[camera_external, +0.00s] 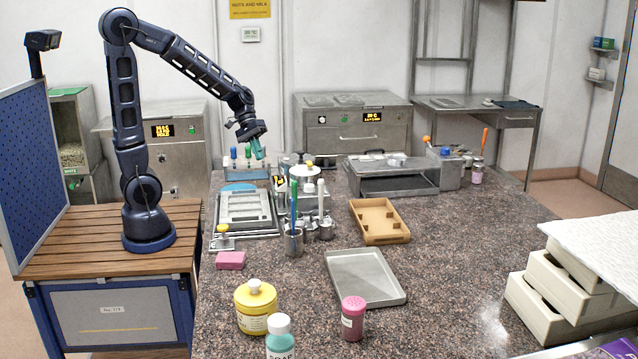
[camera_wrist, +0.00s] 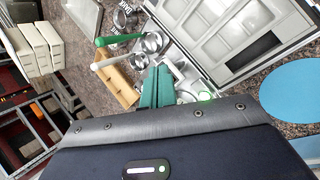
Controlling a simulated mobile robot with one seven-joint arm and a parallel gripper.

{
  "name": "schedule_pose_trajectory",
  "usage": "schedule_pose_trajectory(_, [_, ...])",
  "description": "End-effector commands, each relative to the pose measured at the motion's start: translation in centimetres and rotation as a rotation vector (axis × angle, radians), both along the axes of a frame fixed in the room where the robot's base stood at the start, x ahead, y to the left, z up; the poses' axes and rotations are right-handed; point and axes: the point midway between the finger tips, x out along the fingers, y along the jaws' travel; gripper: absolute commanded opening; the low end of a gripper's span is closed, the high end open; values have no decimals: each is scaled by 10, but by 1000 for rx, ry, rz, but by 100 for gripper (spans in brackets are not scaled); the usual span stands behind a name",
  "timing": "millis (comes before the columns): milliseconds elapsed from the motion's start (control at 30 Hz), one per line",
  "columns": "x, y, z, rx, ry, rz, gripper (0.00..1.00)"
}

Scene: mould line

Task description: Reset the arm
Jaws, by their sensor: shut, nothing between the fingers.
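My arm stands on the wooden-topped cart at the left and reaches over the back left of the stone counter. My gripper (camera_external: 258,148) has teal fingers and points down, above the back edge of the grey moulding tray. In the wrist view the teal fingers (camera_wrist: 157,86) are together, with nothing between them. Small metal cups and a green-handled tool show beyond the fingertips there. The gripper appears apart from the things on the counter.
A rack of droppers (camera_external: 240,168) stands close behind the gripper. A grey compartment tray (camera_external: 245,207), a cup of tall tools (camera_external: 293,241) and a wooden tray (camera_external: 379,221) lie nearby. An empty metal tray (camera_external: 365,277) lies in front. The counter's right middle is clear.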

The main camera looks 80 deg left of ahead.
Motion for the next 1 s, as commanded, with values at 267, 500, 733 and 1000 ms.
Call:
schedule_pose_trajectory(267, [-50,-37,36,194,-82,-231,0])
schedule_pose_trajectory(500, [-94,-55,59,370,-159,-409,0])
schedule_pose_trajectory(733, [-134,-63,76,547,-242,-560,0])
schedule_pose_trajectory(1000, [-168,-63,91,718,-326,-680,0])
